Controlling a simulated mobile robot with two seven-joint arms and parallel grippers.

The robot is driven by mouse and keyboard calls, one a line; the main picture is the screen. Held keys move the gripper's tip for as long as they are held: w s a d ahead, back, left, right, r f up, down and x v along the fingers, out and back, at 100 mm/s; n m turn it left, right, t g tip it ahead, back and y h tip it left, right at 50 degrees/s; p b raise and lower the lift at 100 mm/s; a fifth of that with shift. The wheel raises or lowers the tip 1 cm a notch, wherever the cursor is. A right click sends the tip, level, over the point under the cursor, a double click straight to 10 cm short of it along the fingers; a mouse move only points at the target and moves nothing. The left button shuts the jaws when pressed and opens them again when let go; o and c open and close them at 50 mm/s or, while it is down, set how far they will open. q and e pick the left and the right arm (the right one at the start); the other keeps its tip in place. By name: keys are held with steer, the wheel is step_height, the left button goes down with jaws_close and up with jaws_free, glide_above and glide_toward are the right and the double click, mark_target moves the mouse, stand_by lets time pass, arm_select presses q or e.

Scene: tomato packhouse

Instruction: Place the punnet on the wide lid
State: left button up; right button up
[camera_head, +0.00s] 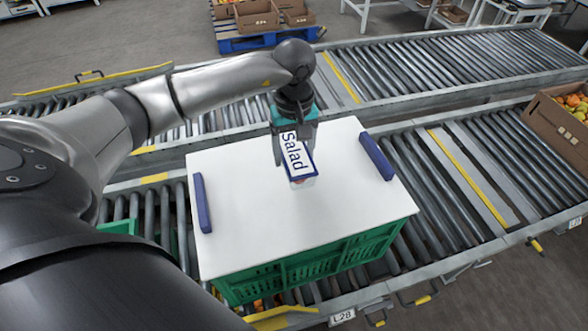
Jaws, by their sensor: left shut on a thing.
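The punnet (298,158) is a small box with a white "Salad" label edged in blue. My left gripper (294,145) is shut on it from above. The punnet is over the middle of the wide lid (240,220), a flat white board with a blue handle strip at its left and right sides. I cannot tell whether the punnet's underside touches the lid. The lid lies on a green crate (320,265) on the roller conveyor. My right gripper does not show.
Roller conveyors (440,180) run across the view on both sides of the crate. A cardboard box of tomatoes (555,135) stands at the right. A blue pallet (265,40) with cartons is at the back. Most of the lid is bare.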

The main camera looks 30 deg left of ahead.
mark_target(294, 150)
arm_select(q)
steer(key=shift+f+b, duration=0.3)
steer(key=shift+f, duration=2.65)
steer(key=shift+f, duration=0.1)
steer(key=o, duration=1.4)
step_height(294, 150, up, 12)
steer(key=shift+r+p, duration=0.15)
steer(key=shift+p, duration=0.35)
